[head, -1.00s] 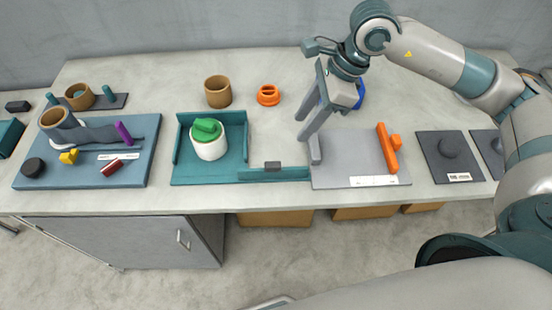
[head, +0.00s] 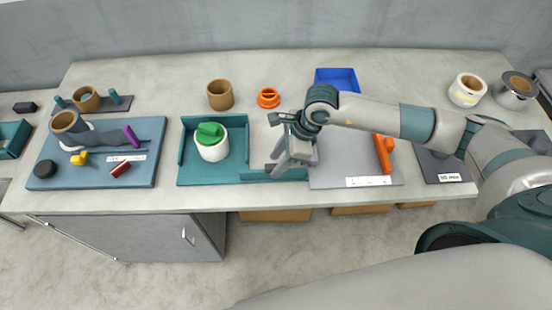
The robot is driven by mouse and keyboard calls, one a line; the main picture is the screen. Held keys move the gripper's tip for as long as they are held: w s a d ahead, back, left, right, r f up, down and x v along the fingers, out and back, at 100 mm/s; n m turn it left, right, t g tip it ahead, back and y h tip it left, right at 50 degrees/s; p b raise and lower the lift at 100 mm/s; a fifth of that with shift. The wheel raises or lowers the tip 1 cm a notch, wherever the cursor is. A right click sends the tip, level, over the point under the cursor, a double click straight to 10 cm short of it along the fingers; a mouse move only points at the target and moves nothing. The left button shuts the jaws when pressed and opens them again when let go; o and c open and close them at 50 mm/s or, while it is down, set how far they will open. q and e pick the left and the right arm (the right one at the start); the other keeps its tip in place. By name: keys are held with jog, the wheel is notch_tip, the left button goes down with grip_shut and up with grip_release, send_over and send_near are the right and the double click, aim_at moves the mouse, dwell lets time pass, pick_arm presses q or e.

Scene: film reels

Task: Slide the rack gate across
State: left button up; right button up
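The rack gate (head: 258,175) is a teal bar along the front edge of the teal rack tray (head: 187,171), reaching right toward the grey board. Its small dark handle (head: 271,167) is partly hidden by my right gripper. My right gripper (head: 274,170) is low over the gate at the handle, its two fingers spread apart. Whether the fingers touch the handle I cannot tell. A white reel (head: 213,151) with a green knob (head: 209,131) stands in the tray. My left gripper is not in view.
Right of the gate lies a grey board (head: 335,172) with an orange bar (head: 383,153). A blue board (head: 100,174) with small parts lies left. An orange ring (head: 268,98), a brown cup (head: 220,95) and a blue bin (head: 338,80) stand behind.

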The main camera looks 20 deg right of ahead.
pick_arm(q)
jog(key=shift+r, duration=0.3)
pick_arm(e)
jog(key=shift+a+f, duration=0.25)
jog(key=shift+f, duration=0.4)
grip_shut()
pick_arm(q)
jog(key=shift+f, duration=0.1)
pick_arm(e)
jog(key=shift+w, duration=0.1)
